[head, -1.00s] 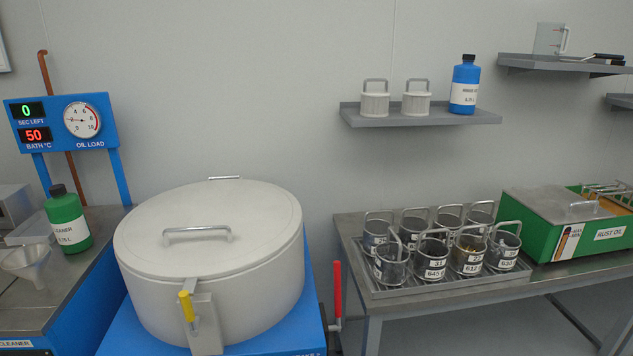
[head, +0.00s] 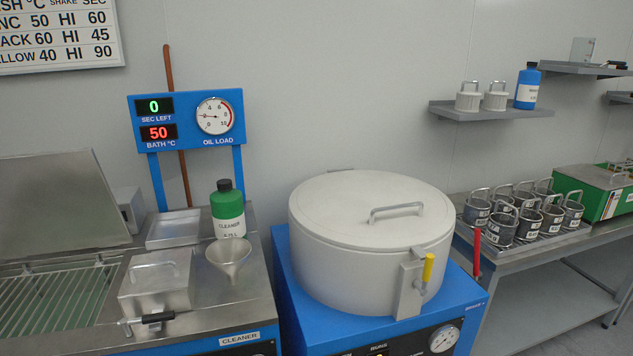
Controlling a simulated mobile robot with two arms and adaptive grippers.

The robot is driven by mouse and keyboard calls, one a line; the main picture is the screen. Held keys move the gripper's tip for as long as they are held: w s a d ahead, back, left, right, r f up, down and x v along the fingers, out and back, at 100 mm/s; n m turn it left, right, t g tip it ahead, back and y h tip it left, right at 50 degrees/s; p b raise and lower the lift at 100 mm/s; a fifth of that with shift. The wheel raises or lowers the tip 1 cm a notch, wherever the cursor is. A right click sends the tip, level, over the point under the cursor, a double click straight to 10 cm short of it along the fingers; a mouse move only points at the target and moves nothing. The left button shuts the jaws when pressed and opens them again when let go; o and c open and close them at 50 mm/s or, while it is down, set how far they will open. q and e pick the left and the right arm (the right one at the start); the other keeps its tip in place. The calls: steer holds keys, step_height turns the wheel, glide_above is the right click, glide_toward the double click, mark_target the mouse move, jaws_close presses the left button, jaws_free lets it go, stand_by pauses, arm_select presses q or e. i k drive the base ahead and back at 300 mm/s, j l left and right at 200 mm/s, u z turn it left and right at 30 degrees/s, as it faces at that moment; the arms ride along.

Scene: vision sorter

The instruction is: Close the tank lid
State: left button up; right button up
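A round off-white tank (head: 350,274) stands on a blue cabinet right of centre in the head view. Its round lid (head: 345,200) lies flat on top, with a metal bar handle (head: 397,211). A latch with a yellow lever (head: 428,267) is on the tank's front; I cannot tell whether it is locked. At the far left, a steel lid (head: 62,199) stands tilted up behind an open basin with a slatted rack (head: 55,297). Neither of my grippers is in view.
A green cleaner bottle (head: 228,208), a funnel (head: 229,259) and a steel box (head: 156,286) stand on the left counter. A red lever (head: 477,252) is right of the round tank. Labelled baskets (head: 527,225) and a green box (head: 590,193) are on the right bench.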

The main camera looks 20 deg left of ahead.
mark_target(50, 202)
steer(key=k+j, duration=0.15)
steer(key=j, duration=0.25)
steer(key=k+j, duration=0.2)
steer(key=j, duration=0.15)
steer(key=k+j, duration=0.15)
steer(key=j, duration=0.25)
steer(key=k+j, duration=0.15)
steer(key=j, duration=0.25)
steer(key=k+j, duration=0.15)
steer(key=j, duration=0.2)
steer(key=k+j, duration=0.2)
steer(key=j, duration=0.2)
steer(key=k+j, duration=0.15)
steer(key=j, duration=0.2)
steer(key=k+j+u, duration=0.1)
steer(key=k+j, duration=0.95)
steer(key=i+j+z, duration=0.1)
steer(key=j, duration=0.2)
steer(key=i+j+z, duration=0.1)
steer(key=i+j, duration=0.15)
steer(key=i+j+z, duration=0.1)
steer(key=j, duration=0.25)
steer(key=i+j+z, duration=0.1)
steer(key=i+j, duration=0.1)
steer(key=j, duration=0.1)
